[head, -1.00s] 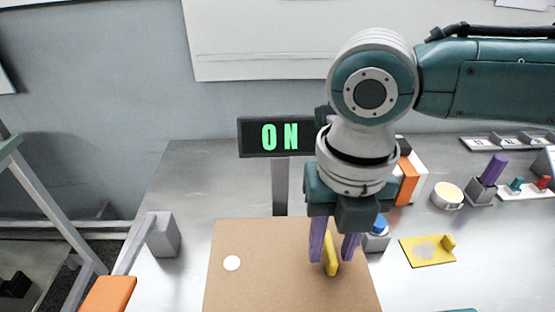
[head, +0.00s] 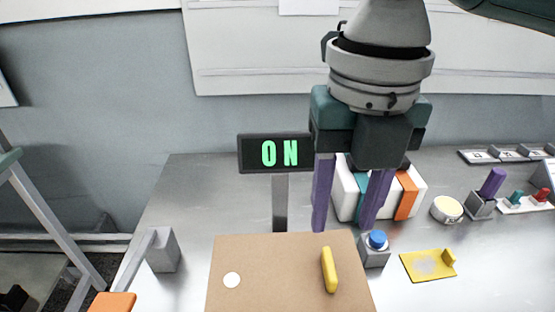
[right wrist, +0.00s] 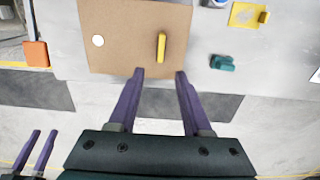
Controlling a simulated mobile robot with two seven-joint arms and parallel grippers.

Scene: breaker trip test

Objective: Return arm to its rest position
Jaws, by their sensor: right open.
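My right gripper (head: 343,228) is open and empty, its two purple fingers pointing down above the back edge of the brown board (head: 255,292). In the right wrist view the same gripper (right wrist: 160,74) has a clear gap between its fingers. A yellow lever (head: 329,270) stands on the board, below the fingertips and apart from them. A sign (head: 276,152) on a post reads ON in green. In the right wrist view my left gripper (right wrist: 39,134) shows at the lower left, its two fingers apart with nothing between them.
A blue button on a grey base (head: 376,252) and a white, teal and orange block (head: 407,194) stand close to the fingers. A yellow plate (head: 428,265), a round cream disc (head: 447,209) and a purple lever (head: 491,183) lie to the right. A grey block with a bar (head: 163,250) stands left.

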